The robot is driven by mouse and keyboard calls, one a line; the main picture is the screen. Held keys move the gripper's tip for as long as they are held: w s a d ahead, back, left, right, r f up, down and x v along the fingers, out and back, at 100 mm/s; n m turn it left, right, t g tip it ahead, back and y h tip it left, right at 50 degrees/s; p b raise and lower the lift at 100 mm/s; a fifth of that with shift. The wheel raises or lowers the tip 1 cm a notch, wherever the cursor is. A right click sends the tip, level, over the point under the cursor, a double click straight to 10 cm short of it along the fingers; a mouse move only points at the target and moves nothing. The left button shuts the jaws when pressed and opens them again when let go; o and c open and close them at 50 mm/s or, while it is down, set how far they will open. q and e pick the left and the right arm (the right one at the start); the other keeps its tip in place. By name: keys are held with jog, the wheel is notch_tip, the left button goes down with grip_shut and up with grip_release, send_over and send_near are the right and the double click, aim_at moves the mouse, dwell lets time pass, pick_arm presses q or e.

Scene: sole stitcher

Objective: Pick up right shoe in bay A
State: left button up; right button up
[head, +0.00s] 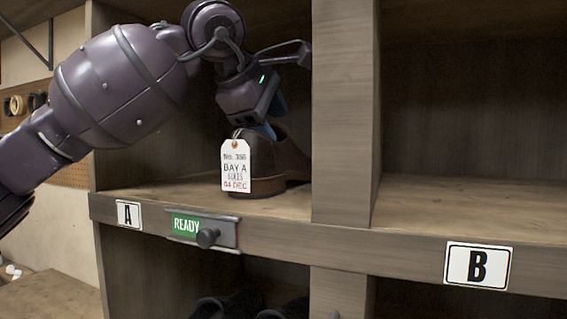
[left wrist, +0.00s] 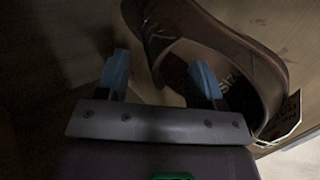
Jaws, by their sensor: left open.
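A brown leather shoe (head: 285,157) stands in bay A of the wooden shelf, heel toward the front. Its front part is hidden behind the divider in the head view. A white tag (head: 236,166) reading "BAY A" hangs at its heel. My left gripper (head: 265,129) is at the top of the heel, with blue fingertips. In the left wrist view, my open left gripper (left wrist: 160,72) has one finger over the opening of the shoe (left wrist: 245,52) and the other outside its rim, with the rim wall between them. I cannot tell whether it touches. My right gripper is not in view.
The wooden divider (head: 341,110) stands close to the right of my left gripper. Bay B (head: 470,205) is empty where visible. Dark shoes (head: 228,303) stand below.

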pick_arm(q)
jog(key=x, duration=0.3)
jog(key=shift+w+f, duration=0.1)
jog(key=shift+w, duration=0.05)
jog(key=shift+a, duration=0.1)
grip_shut()
